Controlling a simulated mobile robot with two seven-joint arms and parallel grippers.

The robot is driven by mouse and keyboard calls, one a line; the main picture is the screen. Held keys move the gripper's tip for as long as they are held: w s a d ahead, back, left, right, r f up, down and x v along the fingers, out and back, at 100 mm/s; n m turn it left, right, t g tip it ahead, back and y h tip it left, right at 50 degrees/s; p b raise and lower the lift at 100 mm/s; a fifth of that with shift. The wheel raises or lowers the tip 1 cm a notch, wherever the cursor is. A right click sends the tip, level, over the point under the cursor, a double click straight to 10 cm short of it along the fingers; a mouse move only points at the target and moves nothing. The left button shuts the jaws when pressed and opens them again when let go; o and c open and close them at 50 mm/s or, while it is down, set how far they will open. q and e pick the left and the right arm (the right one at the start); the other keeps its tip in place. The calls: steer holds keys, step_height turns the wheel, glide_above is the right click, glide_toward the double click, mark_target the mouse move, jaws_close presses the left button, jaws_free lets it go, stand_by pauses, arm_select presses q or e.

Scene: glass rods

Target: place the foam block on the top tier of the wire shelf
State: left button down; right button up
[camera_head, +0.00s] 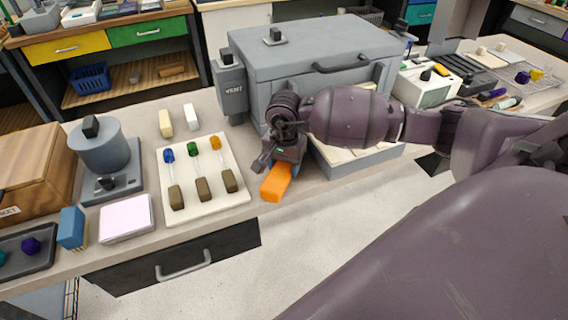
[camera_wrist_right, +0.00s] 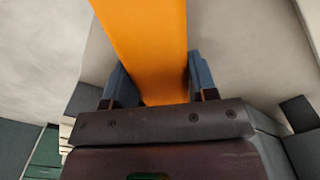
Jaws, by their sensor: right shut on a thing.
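An orange block (camera_head: 277,182), the likely foam block, is in my right gripper (camera_head: 284,160), near the front edge of the bench. In the right wrist view the orange block (camera_wrist_right: 150,45) runs between the two fingers of my right gripper (camera_wrist_right: 160,85), which is shut on it. Its near end is hidden by the gripper. Whether the block touches the bench I cannot tell. I cannot make out a tiered wire shelf for certain. My left gripper is not in view.
Left of the block, a cream board (camera_head: 213,205) holds several coloured-tipped rods. A grey lidded box (camera_head: 310,60) stands behind my right arm. A flat wire rack (camera_head: 503,74) with small items lies at the far right. Open floor (camera_head: 300,260) lies in front.

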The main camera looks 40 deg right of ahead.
steer(key=shift+f, duration=0.2)
steer(key=o, duration=1)
steer(key=shift+r, duration=0.1)
